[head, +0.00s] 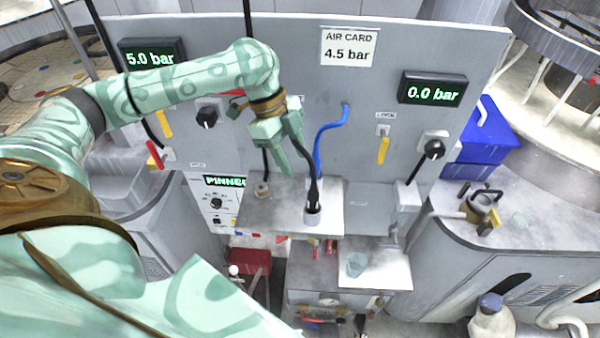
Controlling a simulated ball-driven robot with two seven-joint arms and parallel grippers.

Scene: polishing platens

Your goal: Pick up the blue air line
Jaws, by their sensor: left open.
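The blue air line (320,143) comes out of the grey panel below the air card and curves down to the left. Its lower end meets a dark, slim piece (314,186) that stands in a small holder (312,215) on the front of the grey shelf. My left gripper (297,165) is open, just left of the air line and above the shelf, with its fingers pointing down. It holds nothing that I can make out. How close its fingers are to the dark piece is unclear. My right gripper is out of view.
The air card (348,48) reads 4.5 bar. The left display (152,57) reads 5.0 bar and the right display (433,90) 0.0 bar. Yellow-handled valve (383,149) and black knob (434,149) stick out right of the line. A clear cup (356,264) stands lower down.

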